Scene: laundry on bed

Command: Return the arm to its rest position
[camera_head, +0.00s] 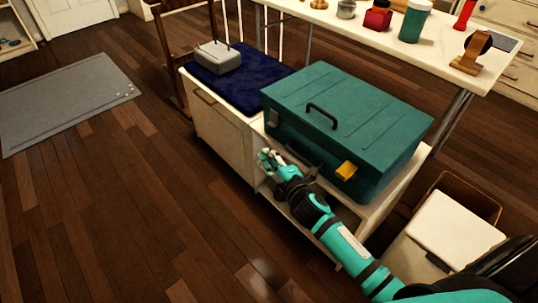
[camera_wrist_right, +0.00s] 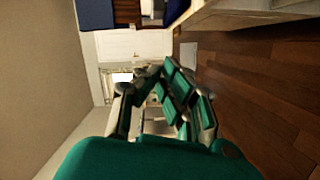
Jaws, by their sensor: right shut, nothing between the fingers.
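My right arm (camera_head: 345,245) reaches in from the lower right of the head view. My right gripper (camera_head: 268,158) is at its end, in front of the low white cabinet and left of the large teal case (camera_head: 340,110). It is shut and empty. In the right wrist view the gripper's green fingers (camera_wrist_right: 160,92) show close, with nothing held between them. My left gripper is not in view.
The teal case stands on the low cabinet (camera_head: 222,130), beside a dark blue cloth (camera_head: 238,88) with a grey box (camera_head: 217,57) on it. A white table (camera_head: 400,45) with small items is behind. The wooden floor at left is clear, with a grey mat (camera_head: 65,98).

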